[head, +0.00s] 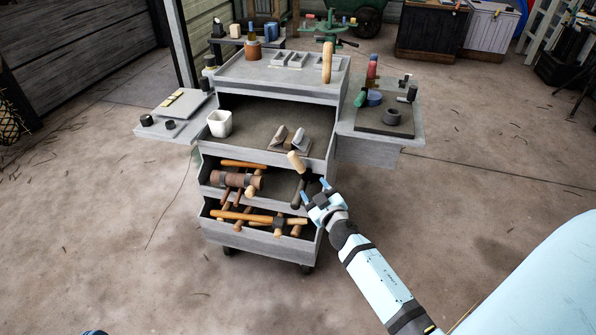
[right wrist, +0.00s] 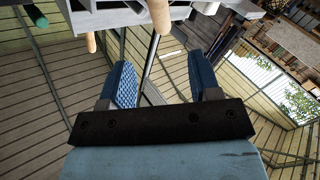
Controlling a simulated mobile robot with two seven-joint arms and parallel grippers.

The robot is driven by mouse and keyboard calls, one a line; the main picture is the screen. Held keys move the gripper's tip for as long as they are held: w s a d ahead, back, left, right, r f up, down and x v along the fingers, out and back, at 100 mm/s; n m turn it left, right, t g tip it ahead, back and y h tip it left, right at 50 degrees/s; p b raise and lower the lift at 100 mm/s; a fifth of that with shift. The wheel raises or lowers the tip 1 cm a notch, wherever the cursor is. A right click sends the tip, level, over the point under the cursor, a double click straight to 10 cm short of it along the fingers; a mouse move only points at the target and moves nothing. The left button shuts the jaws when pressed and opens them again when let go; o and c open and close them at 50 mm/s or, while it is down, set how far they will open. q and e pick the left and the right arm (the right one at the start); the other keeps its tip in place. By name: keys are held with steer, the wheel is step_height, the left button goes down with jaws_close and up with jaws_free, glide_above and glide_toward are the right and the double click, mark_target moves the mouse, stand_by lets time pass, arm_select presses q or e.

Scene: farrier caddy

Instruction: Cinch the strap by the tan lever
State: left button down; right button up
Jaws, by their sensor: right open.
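A thick tan handle (head: 327,62) stands upright at the right end of the grey caddy's top (head: 262,72). A second tan handle (head: 297,162) leans up from the right side of the middle drawer. I cannot tell which one is the tan lever, and I make out no strap for certain. My right gripper (head: 316,191) is open and empty, beside the drawers' right side, just below and right of the leaning handle. In the right wrist view, tan handle ends (right wrist: 160,14) show beyond the open fingers, apart from them. Only a small blue piece at the bottom left edge may be my left gripper (head: 95,333).
The drawers hold a brown roll (head: 240,181) and several wooden-handled tools. A white cup (head: 220,123) stands on the open shelf. Side trays stick out left (head: 180,127) and right (head: 412,131), the right one above my gripper. The floor around the caddy is mostly clear.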

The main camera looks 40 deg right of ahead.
mark_target(298, 165)
steer(key=b+x, duration=0.2)
steer(key=x, duration=1)
steer(key=shift+w, duration=0.1)
arm_select(q)
step_height(298, 165, down, 3)
steer(key=shift+d+f+g, duration=0.1)
steer(key=shift+d+g, duration=0.05)
steer(key=shift+g, duration=0.55)
